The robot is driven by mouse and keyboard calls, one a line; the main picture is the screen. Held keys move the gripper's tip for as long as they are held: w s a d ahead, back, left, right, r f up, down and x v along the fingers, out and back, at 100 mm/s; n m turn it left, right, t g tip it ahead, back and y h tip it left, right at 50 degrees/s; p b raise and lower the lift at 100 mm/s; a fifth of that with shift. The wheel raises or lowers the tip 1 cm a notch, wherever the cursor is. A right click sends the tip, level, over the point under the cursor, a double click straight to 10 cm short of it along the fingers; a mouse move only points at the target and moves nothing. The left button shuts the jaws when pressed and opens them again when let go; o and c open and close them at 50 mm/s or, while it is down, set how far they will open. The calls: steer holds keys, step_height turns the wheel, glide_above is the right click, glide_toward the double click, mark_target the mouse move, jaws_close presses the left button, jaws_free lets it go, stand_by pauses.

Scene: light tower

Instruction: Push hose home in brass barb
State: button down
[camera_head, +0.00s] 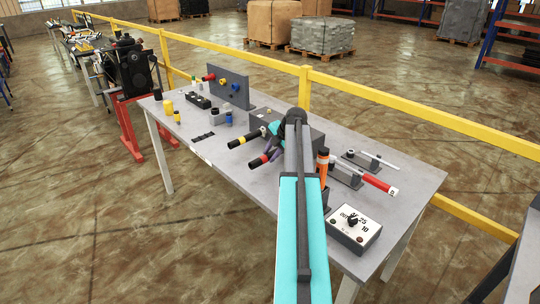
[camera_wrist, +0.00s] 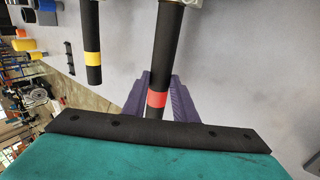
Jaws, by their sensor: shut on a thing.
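A black hose with a red band (camera_wrist: 157,98) runs up the middle of the wrist view. My gripper (camera_wrist: 160,84), with purple fingers, is shut on it, one finger on each side near the band. In the head view this hose (camera_head: 257,161) sticks out to the left of my gripper (camera_head: 272,154). A second black hose with a yellow band (camera_wrist: 92,58) lies to its left, apart from my fingers; in the head view it (camera_head: 238,142) is just behind. Both hoses lead toward a dark grey box (camera_head: 268,119). The hose's far end is cut off in the wrist view, and I cannot make out the brass barb.
A grey panel with coloured knobs (camera_head: 230,92) stands at the back left of the table (camera_head: 210,158). An orange and black bottle-like item (camera_head: 322,163), a red cylinder on a stand (camera_head: 377,183) and a dial box (camera_head: 354,230) are at the right. The front left tabletop is mostly clear.

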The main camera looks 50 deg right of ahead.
steer(key=shift+d+b, duration=0.35)
steer(key=shift+d, duration=0.85)
stand_by(0.3)
steer(key=c, duration=1.4)
jaws_free()
steer(key=shift+o, duration=0.2)
steer(key=shift+s+r, duration=0.1)
steer(key=shift+s, duration=0.05)
steer(key=b+v, duration=0.2)
steer(key=v, duration=1.1)
steer(key=shift+r+b, duration=0.3)
steer(key=shift+b, duration=0.05)
steer(key=shift+s, duration=0.1)
